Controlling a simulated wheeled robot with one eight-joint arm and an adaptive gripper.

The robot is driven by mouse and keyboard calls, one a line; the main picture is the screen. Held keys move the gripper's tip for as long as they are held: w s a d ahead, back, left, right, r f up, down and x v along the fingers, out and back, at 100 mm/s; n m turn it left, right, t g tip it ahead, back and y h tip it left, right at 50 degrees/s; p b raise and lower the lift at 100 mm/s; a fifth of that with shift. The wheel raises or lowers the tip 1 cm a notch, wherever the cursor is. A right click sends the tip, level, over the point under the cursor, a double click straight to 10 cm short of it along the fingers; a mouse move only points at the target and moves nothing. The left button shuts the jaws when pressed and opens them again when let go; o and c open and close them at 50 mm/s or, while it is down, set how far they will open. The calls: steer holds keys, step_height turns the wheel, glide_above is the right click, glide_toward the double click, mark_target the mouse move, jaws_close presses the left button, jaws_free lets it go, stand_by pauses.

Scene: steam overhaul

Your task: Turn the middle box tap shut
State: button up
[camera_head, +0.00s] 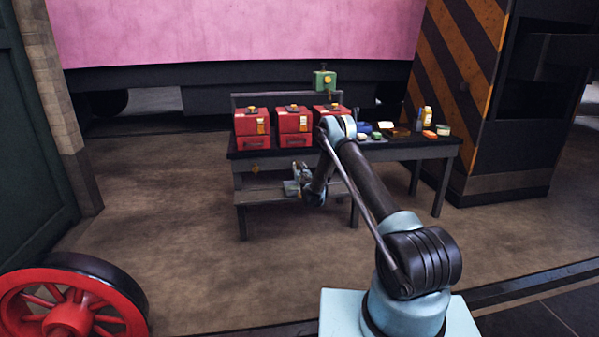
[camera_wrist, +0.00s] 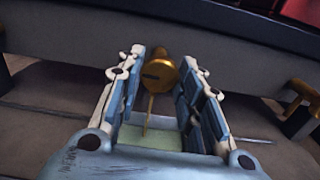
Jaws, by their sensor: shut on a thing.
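The middle box tap (camera_wrist: 161,73) is a brass-coloured knob with a dark slot and a thin yellow bar hanging below it. It sits under the dark table edge. My gripper (camera_wrist: 163,82) has its blue-padded fingers on both sides of this tap and is shut on it. In the head view my gripper (camera_head: 297,178) is at the table's front edge, below the middle red box (camera_head: 294,127), and hides the tap there. A left tap (camera_head: 254,168) shows under the left red box (camera_head: 252,128).
A right red box (camera_head: 324,111) stands beside the middle one, partly behind my arm. Bottles and small items cover the table's right side. A green device (camera_head: 324,80) stands behind. Another brass tap (camera_wrist: 303,93) is right in the wrist view. Floor left of the table is clear.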

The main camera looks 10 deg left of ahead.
steer(key=m, duration=0.4)
steer(key=shift+d, duration=0.1)
steer(key=shift+d+f+m, duration=0.1)
steer(key=shift+d+m, duration=0.05)
steer(key=shift+m, duration=3.2)
steer(key=shift+d+f+m, duration=0.1)
steer(key=shift+d+m, duration=0.05)
steer(key=shift+m, duration=3.2)
steer(key=o, duration=1.1)
steer(key=shift+w+a, duration=0.1)
steer(key=shift+c, duration=0.2)
